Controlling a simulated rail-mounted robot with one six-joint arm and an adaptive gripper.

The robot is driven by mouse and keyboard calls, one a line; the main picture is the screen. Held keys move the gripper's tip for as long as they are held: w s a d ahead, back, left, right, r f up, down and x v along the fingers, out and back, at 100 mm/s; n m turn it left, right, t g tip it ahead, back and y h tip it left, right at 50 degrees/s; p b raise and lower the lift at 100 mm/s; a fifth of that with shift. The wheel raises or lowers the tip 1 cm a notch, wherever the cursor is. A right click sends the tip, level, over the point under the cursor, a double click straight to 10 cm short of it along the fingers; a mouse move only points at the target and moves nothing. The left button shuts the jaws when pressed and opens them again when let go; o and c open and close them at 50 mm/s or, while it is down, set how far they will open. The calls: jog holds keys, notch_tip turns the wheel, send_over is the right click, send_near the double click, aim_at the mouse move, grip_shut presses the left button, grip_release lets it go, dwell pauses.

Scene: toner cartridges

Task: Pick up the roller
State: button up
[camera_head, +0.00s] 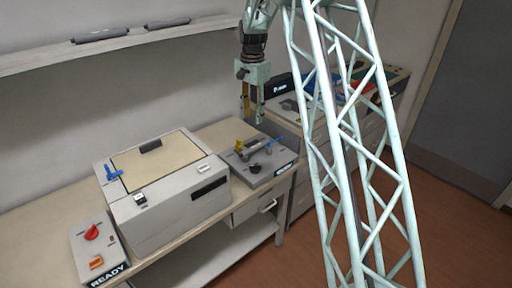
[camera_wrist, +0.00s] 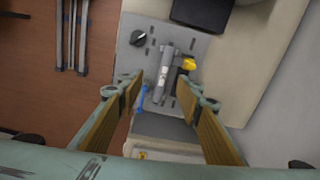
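A grey cylinder that looks like the roller (camera_wrist: 163,72) lies over a grey slotted plate (camera_wrist: 140,55) in the wrist view. It has a pale patch, and a yellow part (camera_wrist: 188,64) sits beside it. The plate also shows in the head view (camera_head: 262,181) on the bench, where the roller is too small to make out clearly. My gripper (camera_head: 253,116) hangs above the plate, pointing down. In the wrist view my gripper (camera_wrist: 164,88) is open, its two tan-padded fingers apart and empty, with the roller showing beyond them.
A black knob (camera_wrist: 138,38) and a blue lever (camera_wrist: 141,98) are near the roller. A large pale machine (camera_head: 168,207) stands left of the plate, with a READY box (camera_head: 100,252) at its left. Dark rollers or cartridges (camera_head: 100,35) lie on the wall shelf. A cluttered cabinet stands right.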

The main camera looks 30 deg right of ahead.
jog(key=m, duration=0.1)
send_over(256, 145)
notch_tip(256, 145, down, 5)
jog(key=shift+f+p, duration=0.15)
jog(key=shift+p, duration=0.2)
jog(key=shift+f, duration=4.3)
jog(key=shift+f, duration=2.6)
jog(key=c, duration=1)
